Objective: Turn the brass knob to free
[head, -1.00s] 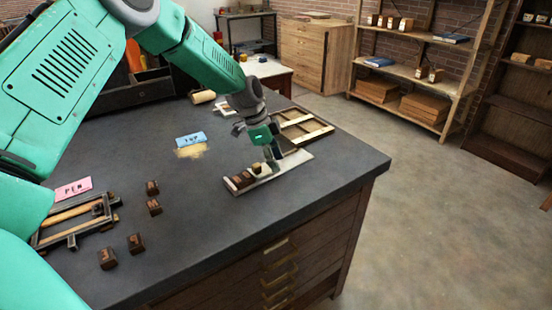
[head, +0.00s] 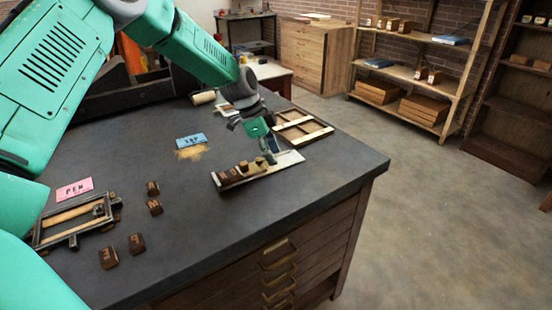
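A pale, shallow composing tray (head: 287,162) lies near the right end of the dark worktop. A row of brown letter blocks (head: 229,176) sits in its left part. Small brass-coloured pieces (head: 244,166) stand right of the blocks; the brass knob is probably among them, but they are too small to tell apart. My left gripper (head: 268,155) points down over the tray, close beside the right-hand brass-coloured piece. I cannot tell whether it touches it or how far the fingers are apart. My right gripper is not in view.
A wooden divided frame (head: 301,139) lies behind the tray. A blue card (head: 191,140), a pink card (head: 74,190), a metal-and-wood frame (head: 73,241) and loose letter blocks (head: 136,243) lie to the left. The worktop's front middle is clear.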

